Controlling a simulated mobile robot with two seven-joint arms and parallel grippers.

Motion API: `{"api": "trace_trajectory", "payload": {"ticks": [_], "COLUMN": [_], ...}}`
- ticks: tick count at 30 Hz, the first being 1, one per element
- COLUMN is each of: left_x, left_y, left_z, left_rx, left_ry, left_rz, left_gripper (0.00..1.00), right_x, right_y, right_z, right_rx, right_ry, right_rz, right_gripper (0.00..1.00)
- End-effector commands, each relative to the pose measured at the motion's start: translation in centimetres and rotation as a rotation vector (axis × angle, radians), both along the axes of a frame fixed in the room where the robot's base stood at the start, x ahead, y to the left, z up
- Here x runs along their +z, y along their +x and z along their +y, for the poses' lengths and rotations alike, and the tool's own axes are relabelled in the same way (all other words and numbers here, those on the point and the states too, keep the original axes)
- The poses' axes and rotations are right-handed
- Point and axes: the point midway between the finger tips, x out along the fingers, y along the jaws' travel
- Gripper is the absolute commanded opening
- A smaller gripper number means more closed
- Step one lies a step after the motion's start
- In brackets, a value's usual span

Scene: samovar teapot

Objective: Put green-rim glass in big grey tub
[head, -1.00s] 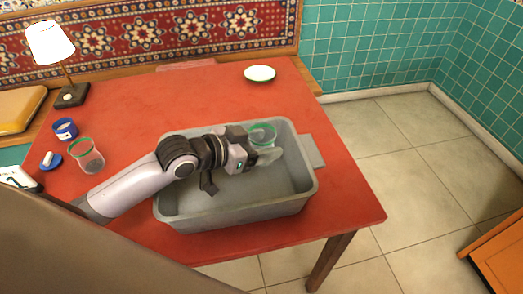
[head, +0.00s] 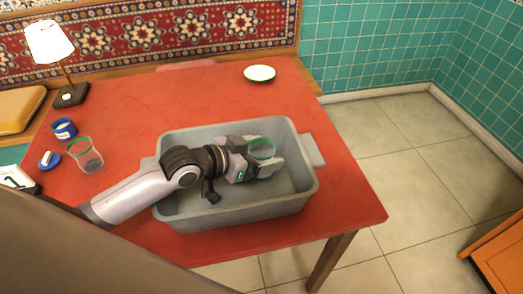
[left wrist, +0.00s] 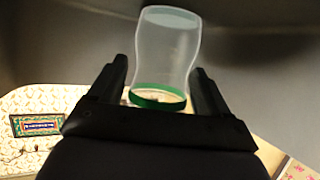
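The big grey tub (head: 303,160) stands on the red table. My left gripper (head: 263,160) is inside the tub's outline, toward its right end, shut on a clear glass with a green rim (head: 262,148). In the left wrist view the glass (left wrist: 168,50) sits between the two fingers (left wrist: 160,90), its green rim toward the palm. The gap between the glass base and the tub floor cannot be judged. A second green-rim glass (head: 86,153) with something dark in its bottom stands on the table at the left. My right gripper is not in view.
A blue cup (head: 64,129) and a small blue dish (head: 49,161) stand at the table's left. A lamp (head: 51,45) is at the back left and a green-rimmed plate (head: 260,73) at the back.

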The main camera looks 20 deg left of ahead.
Motion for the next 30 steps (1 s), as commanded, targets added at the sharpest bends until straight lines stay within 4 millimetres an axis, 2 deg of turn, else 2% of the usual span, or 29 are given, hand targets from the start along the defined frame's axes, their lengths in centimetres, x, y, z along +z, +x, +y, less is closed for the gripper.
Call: {"api": "trace_trajectory", "payload": {"ticks": [10,14,24,30], "left_x": [0.1,1.3,3.2,3.9], "left_y": [0.0,0.0,-4.0,-5.3], "left_z": [0.0,0.0,2.7,3.7], "left_rx": [0.0,-0.001,-0.002,0.0], "left_ry": [-0.001,-0.001,0.002,0.001], "left_rz": [-0.001,-0.003,0.001,0.001], "left_gripper": [0.85,0.85,0.85,0.85], "right_x": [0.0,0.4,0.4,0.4], "right_y": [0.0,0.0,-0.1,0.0], "right_z": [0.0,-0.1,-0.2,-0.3], "right_rx": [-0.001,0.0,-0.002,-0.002], "right_ry": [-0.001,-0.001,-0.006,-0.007], "right_rz": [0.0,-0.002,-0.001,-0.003], "right_gripper": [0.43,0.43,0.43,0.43]}}
